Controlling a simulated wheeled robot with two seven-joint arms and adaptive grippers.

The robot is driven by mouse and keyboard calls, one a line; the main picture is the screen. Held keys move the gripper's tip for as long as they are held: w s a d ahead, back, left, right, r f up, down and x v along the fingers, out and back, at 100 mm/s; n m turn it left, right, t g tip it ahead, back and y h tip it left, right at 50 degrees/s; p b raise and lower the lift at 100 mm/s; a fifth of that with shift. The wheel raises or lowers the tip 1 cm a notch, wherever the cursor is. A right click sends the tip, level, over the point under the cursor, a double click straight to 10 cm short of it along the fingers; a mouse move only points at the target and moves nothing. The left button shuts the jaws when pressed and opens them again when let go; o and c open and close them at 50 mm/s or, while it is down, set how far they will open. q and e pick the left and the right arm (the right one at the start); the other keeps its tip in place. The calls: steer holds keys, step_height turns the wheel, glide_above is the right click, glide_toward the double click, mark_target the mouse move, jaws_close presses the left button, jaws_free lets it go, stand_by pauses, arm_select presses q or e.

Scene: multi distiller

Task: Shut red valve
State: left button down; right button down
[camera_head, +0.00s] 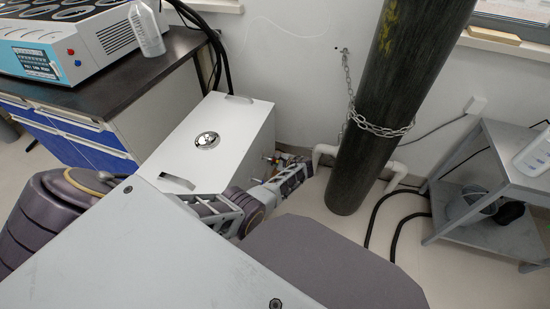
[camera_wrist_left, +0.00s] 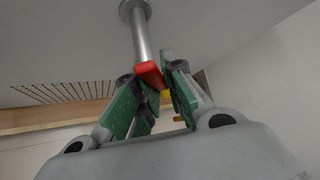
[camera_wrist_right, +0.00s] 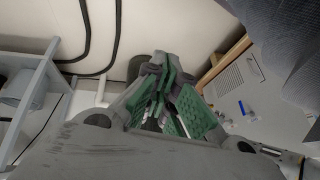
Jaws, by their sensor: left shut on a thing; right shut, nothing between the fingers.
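The red valve (camera_wrist_left: 150,76) has a red handle at the end of a metal pipe (camera_wrist_left: 139,35) in the left wrist view. My left gripper (camera_wrist_left: 160,74) is shut on the red handle, with its green pads at either side of it. In the head view the left gripper (camera_head: 298,166) is at the side of the white box (camera_head: 218,135), and small coloured parts there are partly hidden by it. My right gripper (camera_wrist_right: 160,68) is shut and empty in the right wrist view. It does not show in the head view.
A dark gas cylinder (camera_head: 385,110) with a chain (camera_head: 385,130) stands just right of the left gripper. White pipes (camera_head: 397,172) run behind it. A grey metal shelf (camera_head: 480,235) is at the right. A dark-topped bench (camera_head: 120,85) is at the left.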

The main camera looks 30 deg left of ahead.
arm_select(q)
steer(key=shift+s+f+m+g+h, duration=0.1)
steer(key=shift+s+m+g+h, duration=0.15)
steer(key=shift+g, duration=0.35)
steer(key=shift+s+d+f+m+g+h+b, duration=0.1)
steer(key=shift+s+f+m+g+h+b, duration=0.15)
steer(key=shift+m+g, duration=0.3)
steer(key=shift+s+d+f+m+g+h+b, duration=0.15)
steer(key=shift+s+m+g+b, duration=0.25)
steer(key=shift+g+b, duration=0.45)
steer(key=shift+s+r+m+g+h+b, duration=0.1)
steer(key=shift+s+m+g+h+b, duration=0.25)
steer(key=shift+g+b, duration=0.4)
arm_select(e)
step_height(320, 180, down, 7)
steer(key=a+t, duration=0.1)
steer(key=shift+w+a+m+y, duration=0.2)
steer(key=shift+m+y, duration=0.2)
arm_select(q)
steer(key=c, duration=1.5)
jaws_free()
arm_select(e)
steer(key=shift+s+f, duration=0.1)
steer(key=shift+s, duration=0.05)
